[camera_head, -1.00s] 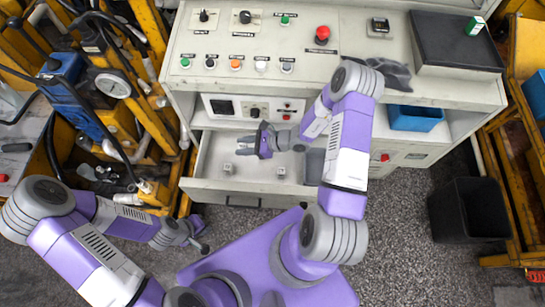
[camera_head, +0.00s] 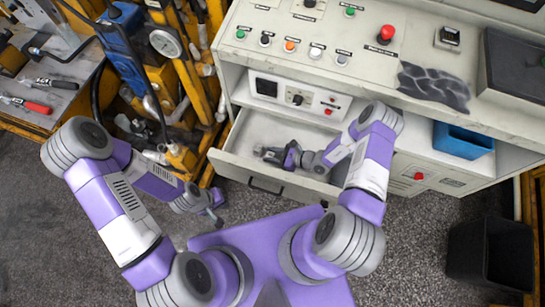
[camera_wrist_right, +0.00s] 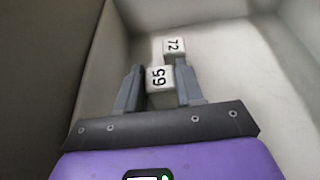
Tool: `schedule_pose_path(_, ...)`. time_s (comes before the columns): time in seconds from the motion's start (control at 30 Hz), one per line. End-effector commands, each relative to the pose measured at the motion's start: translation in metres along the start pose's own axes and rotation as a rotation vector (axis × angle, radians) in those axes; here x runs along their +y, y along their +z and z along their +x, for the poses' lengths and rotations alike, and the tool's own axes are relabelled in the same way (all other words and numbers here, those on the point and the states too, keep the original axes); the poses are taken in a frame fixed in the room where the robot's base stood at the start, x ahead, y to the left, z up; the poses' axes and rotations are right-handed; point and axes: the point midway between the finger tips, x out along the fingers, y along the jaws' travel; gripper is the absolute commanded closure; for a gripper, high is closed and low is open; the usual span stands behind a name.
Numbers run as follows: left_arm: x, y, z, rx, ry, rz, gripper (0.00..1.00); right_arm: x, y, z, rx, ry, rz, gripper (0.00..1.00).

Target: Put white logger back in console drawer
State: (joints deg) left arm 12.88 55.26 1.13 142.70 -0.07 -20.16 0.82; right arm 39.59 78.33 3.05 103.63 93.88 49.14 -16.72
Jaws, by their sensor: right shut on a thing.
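The console drawer (camera_head: 230,163) is pulled open below the control panel. My right gripper (camera_head: 265,154) reaches down inside it. In the right wrist view, my right gripper (camera_wrist_right: 160,88) is shut on a small white block (camera_wrist_right: 159,79) with sideways black digits, like 65 or 59, probably the white logger. A second white block (camera_wrist_right: 174,47) marked 72 sits just beyond it in the drawer. I cannot make out the blocks clearly in the head view. My left gripper (camera_head: 216,220) hangs low in front of the drawer's left side, its fingers too small to read.
The console (camera_head: 330,85) has buttons and a red emergency knob (camera_head: 386,34) above the drawer. A blue bin (camera_head: 463,140) sits on a shelf to the right, and a black bin (camera_head: 490,255) stands on the floor. Yellow machinery (camera_head: 175,60) stands close on the left.

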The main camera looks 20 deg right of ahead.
Motion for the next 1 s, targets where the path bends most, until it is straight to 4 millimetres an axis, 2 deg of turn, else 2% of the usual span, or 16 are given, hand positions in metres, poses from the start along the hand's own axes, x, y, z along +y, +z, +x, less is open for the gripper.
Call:
schedule_pose_path(0.03, -0.0021, -0.0003, 0.0055, 0.0, 0.0, 0.0, 1.0, 0.0005, -0.0106, 0.0045, 0.0, 0.001, 0.0, 0.94)
schedule_pose_path(0.1, -0.0027, -0.0003, 0.0072, 0.0, 0.0, 0.0, 1.0, 0.0005, -0.0161, 0.0066, 0.0, 0.001, 0.0, 0.94)
schedule_pose_path(0.47, -0.0035, -0.0004, 0.0093, 0.0, 0.0, 0.0, 1.0, 0.0, -0.0188, 0.0075, 0.0, 0.0, 0.0, 0.94)
schedule_pose_path(0.5, -0.0036, -0.0004, 0.0096, 0.0, 0.0, 0.0, 1.0, -0.0001, -0.0194, 0.0077, 0.001, 0.0, 0.001, 0.62)
schedule_pose_path(0.67, -0.0032, -0.0004, 0.0086, 0.0, 0.0, 0.0, 1.0, -0.0001, -0.0183, 0.0072, 0.001, 0.0, 0.0, 0.38)
schedule_pose_path(1.0, -0.0023, -0.0003, 0.0061, 0.0, 0.0, 0.0, 1.0, 0.0, -0.0153, 0.006, 0.001, 0.0, 0.0, 0.38)
